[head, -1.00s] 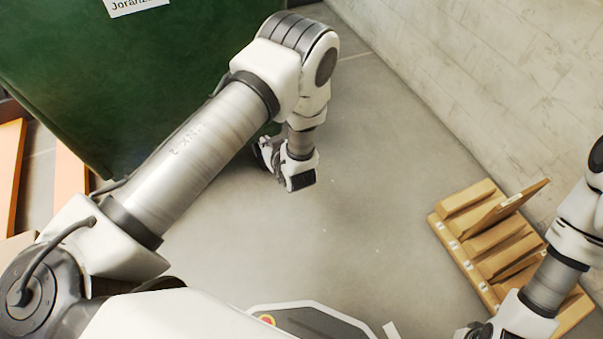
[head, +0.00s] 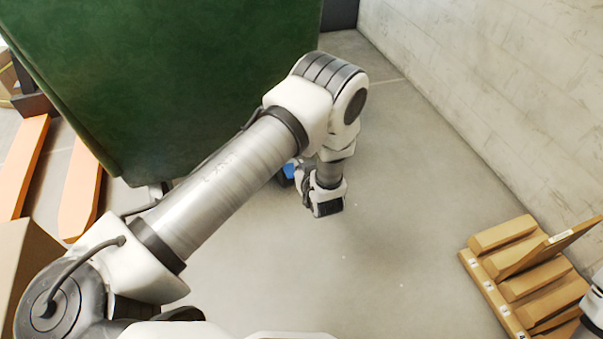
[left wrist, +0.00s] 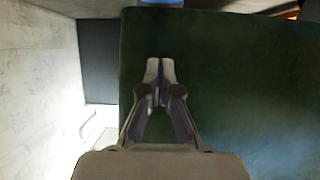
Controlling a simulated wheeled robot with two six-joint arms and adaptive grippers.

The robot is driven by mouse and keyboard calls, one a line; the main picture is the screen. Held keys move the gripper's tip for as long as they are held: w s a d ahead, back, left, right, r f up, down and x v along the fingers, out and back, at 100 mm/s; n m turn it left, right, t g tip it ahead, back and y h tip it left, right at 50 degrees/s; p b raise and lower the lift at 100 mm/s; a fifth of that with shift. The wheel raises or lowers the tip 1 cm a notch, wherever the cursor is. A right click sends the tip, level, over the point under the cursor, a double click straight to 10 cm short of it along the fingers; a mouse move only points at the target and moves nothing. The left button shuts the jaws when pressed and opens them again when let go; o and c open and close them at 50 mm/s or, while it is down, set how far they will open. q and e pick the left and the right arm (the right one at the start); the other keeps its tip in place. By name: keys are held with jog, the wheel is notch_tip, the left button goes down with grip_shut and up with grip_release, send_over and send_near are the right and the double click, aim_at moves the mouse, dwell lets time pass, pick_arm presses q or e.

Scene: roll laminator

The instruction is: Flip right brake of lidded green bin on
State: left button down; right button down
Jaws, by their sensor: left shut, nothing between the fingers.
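The green bin (head: 200,75) fills the upper left of the head view. Its dark green wall (left wrist: 240,80) also fills much of the left wrist view. A small blue part (head: 288,170) shows by the bin's lower right, partly hidden behind my left wrist; I cannot tell whether it is the right brake. A blue part (left wrist: 160,2) also shows at the top edge of the left wrist view. My left gripper (head: 303,187) is low beside the bin. Its fingers (left wrist: 160,66) are shut and empty. The lid is out of view. My right gripper is out of view.
Orange pallet-truck forks (head: 80,190) lie at the left, near a cardboard box (head: 25,265). A wooden rack (head: 515,275) stands on the floor at the right, by the pale wall (head: 500,90). The floor (head: 400,200) between is clear.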

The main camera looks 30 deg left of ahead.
pick_arm(q)
jog(key=b+x, duration=0.1)
jog(key=x, duration=0.2)
jog(key=b+x, duration=0.2)
jog(key=x, duration=0.1)
jog(key=shift+f, duration=0.4)
notch_tip(320, 180, down, 3)
jog(key=shift+r+b, duration=0.2)
jog(key=shift+b, duration=0.6)
jog(key=shift+s+d+f+b, duration=0.15)
jog(key=shift+f+b, duration=0.15)
jog(key=shift+f, duration=0.15)
jog(key=shift+f, duration=0.1)
